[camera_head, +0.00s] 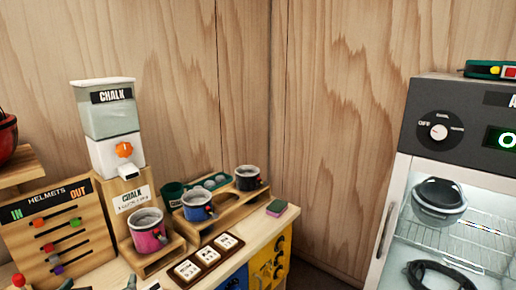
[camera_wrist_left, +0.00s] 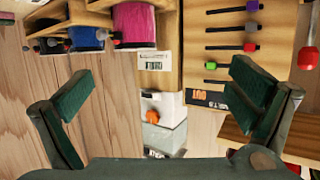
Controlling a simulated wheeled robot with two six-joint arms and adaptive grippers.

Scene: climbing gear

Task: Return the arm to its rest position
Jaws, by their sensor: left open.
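My left gripper (camera_wrist_left: 160,95) shows in the left wrist view, its two dark green fingers spread wide apart at the left and right. It is open, with nothing held between the fingers. Beyond the gap between them is the white chalk dispenser (camera_wrist_left: 160,135) with its orange knob, seen upside down. In the head view the left gripper cannot be made out clearly; small dark shapes at the bottom left edge are cut off. My right gripper is in neither view.
The chalk dispenser (camera_head: 108,122) stands at the left. Pink (camera_head: 148,233), blue (camera_head: 197,207) and black (camera_head: 247,179) cups sit in wooden holders. A helmets slider board (camera_head: 55,235) stands at far left. A drying cabinet (camera_head: 430,120) is at the right. Bare wooden wall lies between.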

